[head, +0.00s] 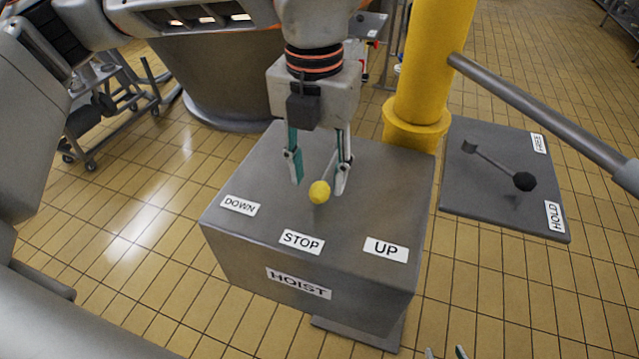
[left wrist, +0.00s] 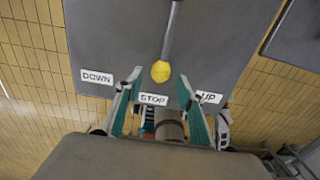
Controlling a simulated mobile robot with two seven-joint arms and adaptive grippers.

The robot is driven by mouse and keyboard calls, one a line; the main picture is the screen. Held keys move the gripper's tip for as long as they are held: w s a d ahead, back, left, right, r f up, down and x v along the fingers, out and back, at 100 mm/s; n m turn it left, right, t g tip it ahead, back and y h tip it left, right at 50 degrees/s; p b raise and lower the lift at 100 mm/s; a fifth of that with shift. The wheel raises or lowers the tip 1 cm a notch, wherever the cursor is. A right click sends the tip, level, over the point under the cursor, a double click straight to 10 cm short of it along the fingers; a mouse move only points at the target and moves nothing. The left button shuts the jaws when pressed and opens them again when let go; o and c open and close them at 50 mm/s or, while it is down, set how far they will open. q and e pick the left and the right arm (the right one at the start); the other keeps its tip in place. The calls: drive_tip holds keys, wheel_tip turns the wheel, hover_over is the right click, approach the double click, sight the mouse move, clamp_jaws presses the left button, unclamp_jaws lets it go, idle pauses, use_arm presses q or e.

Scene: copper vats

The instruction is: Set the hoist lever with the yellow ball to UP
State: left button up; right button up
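The hoist lever's yellow ball (head: 319,192) stands over the top of the grey hoist box (head: 385,190), in line with the STOP label (head: 301,242). The DOWN label (head: 239,205) is to its left and the UP label (head: 386,249) to its right. In the left wrist view the ball (left wrist: 161,71) ends a grey rod (left wrist: 172,30). My left gripper (head: 319,185) is open, pointing down, with its fingertips on either side of the ball; contact is not visible. My right gripper (head: 445,353) shows only its parted fingertips at the bottom edge.
A yellow post (head: 430,70) rises behind the box. A grey bar (head: 535,112) crosses at the right. A second panel (head: 465,190) with a black-ball lever (head: 525,181) and FREE and HOLD labels is right of the box. A trolley (head: 110,115) stands at the left.

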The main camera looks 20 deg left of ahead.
sight(320, 187)
use_arm(q)
drive_tip(key=shift+f, duration=1.65)
clamp_jaws()
drive_tip(key=shift+d, duration=0.1)
